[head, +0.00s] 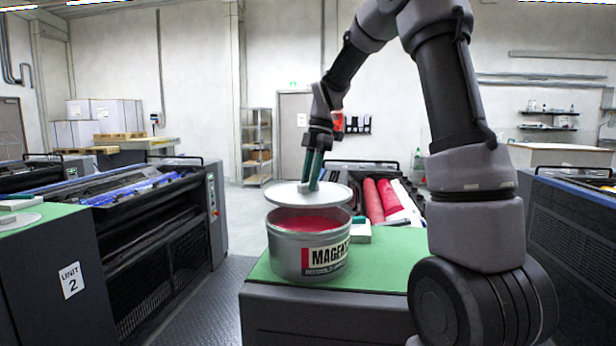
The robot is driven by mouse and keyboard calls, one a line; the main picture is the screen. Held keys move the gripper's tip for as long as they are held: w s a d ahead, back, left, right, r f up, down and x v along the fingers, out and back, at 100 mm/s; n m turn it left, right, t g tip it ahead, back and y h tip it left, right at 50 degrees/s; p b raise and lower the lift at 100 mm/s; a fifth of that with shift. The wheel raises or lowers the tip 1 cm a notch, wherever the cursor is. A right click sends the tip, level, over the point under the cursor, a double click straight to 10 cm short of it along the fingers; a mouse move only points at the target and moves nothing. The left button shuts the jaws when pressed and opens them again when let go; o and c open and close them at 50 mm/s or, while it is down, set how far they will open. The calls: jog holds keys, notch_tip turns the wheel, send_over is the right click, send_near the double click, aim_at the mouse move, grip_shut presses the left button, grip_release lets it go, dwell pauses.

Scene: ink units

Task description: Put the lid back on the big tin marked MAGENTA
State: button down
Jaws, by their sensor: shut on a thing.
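The big tin (290,258) with the label reading MAGEN, its end cut off at the tin's right side, stands open on a green-topped cabinet. Magenta ink shows inside it. A pale round lid (283,196) is above the tin, roughly level, with a gap between it and the rim at the front. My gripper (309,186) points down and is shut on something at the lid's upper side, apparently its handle. The fingers hide most of the grip. I cannot tell whether the lid touches the rim at the back.
The green top (385,258) has free room right of the tin. A small pale block (360,231) with a green top sits close behind the tin's right side. Red rolls (381,200) lie in the press behind. Another press (150,235) stands left, across a dark floor strip.

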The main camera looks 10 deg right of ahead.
jog(key=shift+f, duration=2.9)
jog(key=shift+f, duration=0.1)
jog(key=shift+c, duration=0.5)
grip_release()
jog(key=shift+r, duration=3.5)
grip_shut()
